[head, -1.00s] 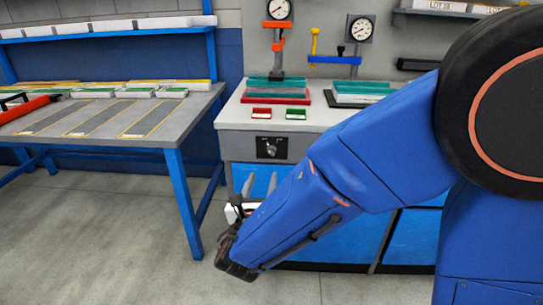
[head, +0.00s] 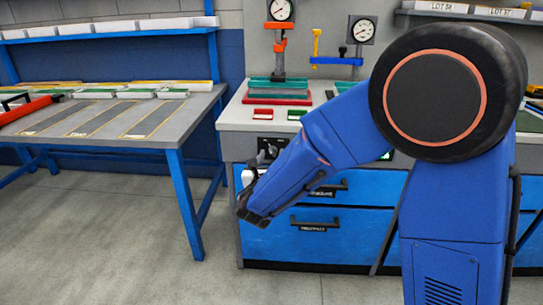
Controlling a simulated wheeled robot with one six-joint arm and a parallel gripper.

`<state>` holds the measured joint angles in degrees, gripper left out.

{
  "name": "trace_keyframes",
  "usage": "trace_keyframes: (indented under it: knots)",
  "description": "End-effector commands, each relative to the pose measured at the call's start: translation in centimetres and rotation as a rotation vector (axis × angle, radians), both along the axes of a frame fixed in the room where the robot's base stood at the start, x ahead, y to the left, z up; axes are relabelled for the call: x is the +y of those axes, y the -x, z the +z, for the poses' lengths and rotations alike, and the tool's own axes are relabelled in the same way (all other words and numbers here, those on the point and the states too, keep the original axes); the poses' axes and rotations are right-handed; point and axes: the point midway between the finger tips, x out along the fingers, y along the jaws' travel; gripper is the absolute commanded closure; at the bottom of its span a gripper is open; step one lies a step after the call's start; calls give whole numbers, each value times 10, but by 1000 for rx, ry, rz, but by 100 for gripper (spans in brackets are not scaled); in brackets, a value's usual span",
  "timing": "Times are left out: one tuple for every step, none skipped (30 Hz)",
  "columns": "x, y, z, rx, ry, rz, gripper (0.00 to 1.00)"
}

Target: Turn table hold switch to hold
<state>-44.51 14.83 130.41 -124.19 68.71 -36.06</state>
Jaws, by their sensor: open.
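The hold switch is on a small black plate (head: 264,143) on the front face of the workbench, just below its top edge. Its grey knob is largely covered by my gripper, so I cannot tell which way it points. My gripper (head: 263,160) is open, in front of and just below the plate, with its fingers toward the knob. I cannot tell whether the fingers touch the knob or stand around it.
The bench top (head: 240,117) carries a red and green fixture (head: 280,92) and small red (head: 271,113) and green (head: 297,114) trays. Blue drawers (head: 300,235) lie below. A grey table (head: 150,140) stands at left. Floor between is clear.

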Motion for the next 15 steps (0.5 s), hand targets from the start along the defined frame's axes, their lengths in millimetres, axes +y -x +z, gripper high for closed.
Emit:
trace_keyframes:
  knots:
    - [0,-3,0,0,0,0,57]
    - [0,-4,0,0,-1,0,57]
    - [0,-6,0,0,-1,0,57]
    - [0,-6,0,0,-1,0,57]
    - [0,-7,0,0,-1,0,57]
    - [0,-7,0,0,-1,0,57]
    - [0,-7,0,0,-1,0,57]
    - [0,-7,0,0,-1,1,57]
    - [0,-7,0,0,0,1,57]
    - [0,-7,0,0,0,1,57]
    - [0,-7,0,0,0,0,57]
    - [0,-7,0,0,0,0,60]
    - [0,-7,0,0,0,0,67]
    - [0,-7,0,0,0,0,74]
    - [-1,-7,0,0,0,0,84]
